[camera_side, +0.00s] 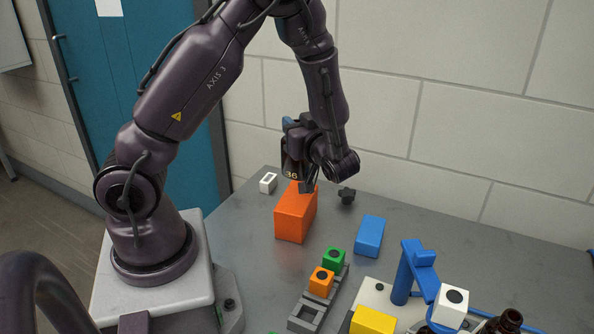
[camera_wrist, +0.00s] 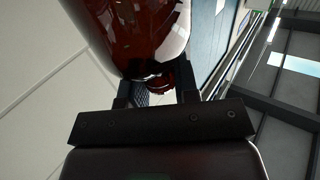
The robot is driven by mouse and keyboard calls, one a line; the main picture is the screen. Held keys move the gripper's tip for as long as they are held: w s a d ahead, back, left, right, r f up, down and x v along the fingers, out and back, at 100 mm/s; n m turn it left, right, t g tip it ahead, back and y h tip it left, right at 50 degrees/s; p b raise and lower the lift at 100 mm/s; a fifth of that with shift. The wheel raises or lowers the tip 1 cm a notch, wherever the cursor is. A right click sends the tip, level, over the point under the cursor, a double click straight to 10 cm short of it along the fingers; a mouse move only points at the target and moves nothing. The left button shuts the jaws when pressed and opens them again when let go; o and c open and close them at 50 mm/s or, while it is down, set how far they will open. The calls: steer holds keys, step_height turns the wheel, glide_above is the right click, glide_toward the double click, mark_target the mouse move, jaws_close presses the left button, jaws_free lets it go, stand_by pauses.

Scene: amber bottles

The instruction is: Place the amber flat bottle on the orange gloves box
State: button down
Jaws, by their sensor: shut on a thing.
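The amber flat bottle (camera_wrist: 135,30) fills the upper part of the wrist view, dark red-brown and glossy. My gripper (camera_wrist: 155,88) is shut on it around its narrow neck end, one finger on each side. My wrist hides part of the bottle.
A white block (camera_side: 268,182) lies behind the box, and a blue block (camera_side: 370,236) to its right. Green (camera_side: 334,260) and orange (camera_side: 321,281) cubes sit on a grey rack in front. A blue stand (camera_side: 408,272), yellow block (camera_side: 372,321) and white cube (camera_side: 451,304) crowd the lower right.

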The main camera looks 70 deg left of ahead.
steer(key=shift+f, duration=2.9)
steer(key=c, duration=0.9)
jaws_free()
steer(key=shift+o, duration=0.2)
